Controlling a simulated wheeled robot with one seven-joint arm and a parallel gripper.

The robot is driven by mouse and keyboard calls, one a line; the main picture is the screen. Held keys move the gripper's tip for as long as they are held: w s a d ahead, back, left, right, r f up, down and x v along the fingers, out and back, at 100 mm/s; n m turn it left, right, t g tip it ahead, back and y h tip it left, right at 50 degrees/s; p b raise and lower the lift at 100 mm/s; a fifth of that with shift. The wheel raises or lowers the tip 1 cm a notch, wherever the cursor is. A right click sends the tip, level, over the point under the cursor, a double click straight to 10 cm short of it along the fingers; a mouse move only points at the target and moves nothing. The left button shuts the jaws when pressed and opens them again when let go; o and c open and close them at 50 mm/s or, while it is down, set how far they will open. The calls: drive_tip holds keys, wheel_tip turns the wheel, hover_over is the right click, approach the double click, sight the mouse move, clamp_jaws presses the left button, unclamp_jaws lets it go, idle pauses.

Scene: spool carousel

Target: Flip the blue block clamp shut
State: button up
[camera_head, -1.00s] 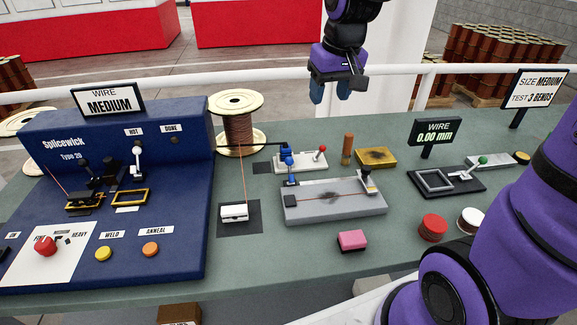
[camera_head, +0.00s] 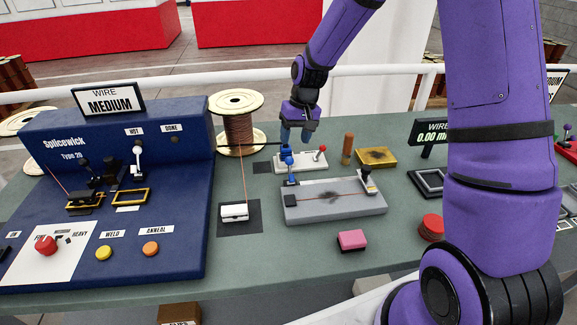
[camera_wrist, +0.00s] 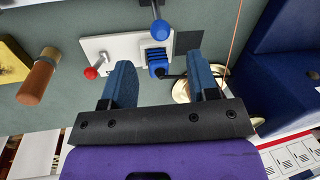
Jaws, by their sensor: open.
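A lever with a blue ball knob (camera_head: 289,161) stands upright at the left end of the long grey block (camera_head: 335,203). In the wrist view the blue knob (camera_wrist: 160,29) and its rod are near the top middle. Just behind it is a ridged blue piece (camera_wrist: 158,62) on the white plate (camera_wrist: 112,47), which also has a red-knobbed lever (camera_head: 322,149). My gripper (camera_head: 296,135) is open and empty, pointing down above the far-left part of the white plate, behind the blue knob. In the wrist view its fingers (camera_wrist: 161,80) frame the ridged piece, apart from the knob.
A copper wire spool (camera_head: 238,128) stands close left of my gripper, with a wire running down to a white clamp (camera_head: 234,212). A wooden peg (camera_head: 347,149) and a yellow pad (camera_head: 375,157) stand to the right. A pink block (camera_head: 352,239) lies in front.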

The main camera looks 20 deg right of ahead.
sight(290, 159)
drive_tip(key=f, duration=0.3)
drive_tip(key=a+f, duration=0.1)
drive_tip(key=f, duration=0.3)
drive_tip(key=a+f, duration=0.1)
drive_tip(key=f, duration=0.2)
drive_tip(key=shift+f, duration=0.15)
clamp_jaws()
